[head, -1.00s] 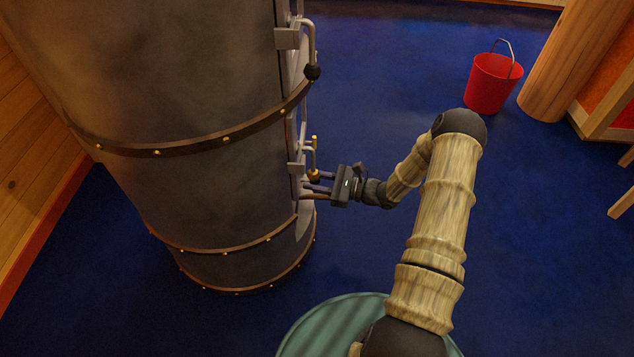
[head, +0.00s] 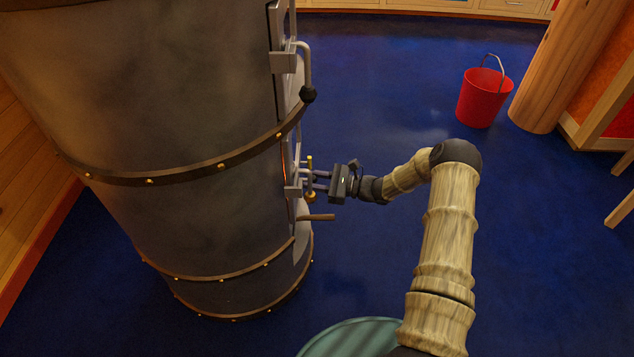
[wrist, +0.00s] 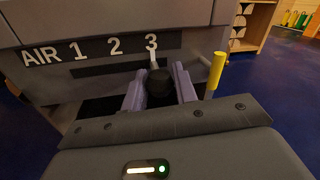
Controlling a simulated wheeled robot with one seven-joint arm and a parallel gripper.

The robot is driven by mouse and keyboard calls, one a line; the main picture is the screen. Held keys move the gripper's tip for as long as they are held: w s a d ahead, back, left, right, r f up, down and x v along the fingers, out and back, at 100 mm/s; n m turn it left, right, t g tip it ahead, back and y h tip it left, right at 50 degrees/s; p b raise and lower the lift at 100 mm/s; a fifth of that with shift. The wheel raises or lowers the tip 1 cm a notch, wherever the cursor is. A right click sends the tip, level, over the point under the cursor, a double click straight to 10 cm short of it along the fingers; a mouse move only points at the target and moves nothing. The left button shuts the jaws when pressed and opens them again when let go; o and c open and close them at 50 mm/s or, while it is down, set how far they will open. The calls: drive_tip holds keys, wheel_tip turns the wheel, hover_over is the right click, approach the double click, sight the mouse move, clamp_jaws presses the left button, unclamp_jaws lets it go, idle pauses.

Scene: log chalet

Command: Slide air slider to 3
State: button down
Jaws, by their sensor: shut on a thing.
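The air slider's dark knob (wrist: 160,88) sits between my gripper's two fingers in the wrist view. Its light pointer (wrist: 153,57) is directly under the 3 on the plate marked AIR 1 2 3 (wrist: 110,46). The dark slot (wrist: 100,68) runs left below the numbers. My gripper (wrist: 158,85) is shut on the knob. In the head view, my gripper (head: 312,180) reaches the front of the tall grey metal stove (head: 180,120) from the right. The knob is hidden there.
A brass-tipped upright handle (head: 310,178) stands close to my fingers; it is yellow in the wrist view (wrist: 214,72). A brown rod (head: 317,217) sticks out below my gripper. A red bucket (head: 483,97) stands right on the open blue floor (head: 400,70).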

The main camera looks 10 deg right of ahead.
drive_tip(key=shift+w+d, duration=0.2)
drive_tip(key=shift+w, duration=0.05)
drive_tip(key=c, duration=1.1)
unclamp_jaws()
drive_tip(key=shift+a, duration=0.1)
drive_tip(key=shift+s, duration=0.1)
drive_tip(key=p+v, duration=0.6)
drive_tip(key=v, duration=1.1)
drive_tip(key=shift+d+p, duration=0.2)
drive_tip(key=shift+p, duration=0.1)
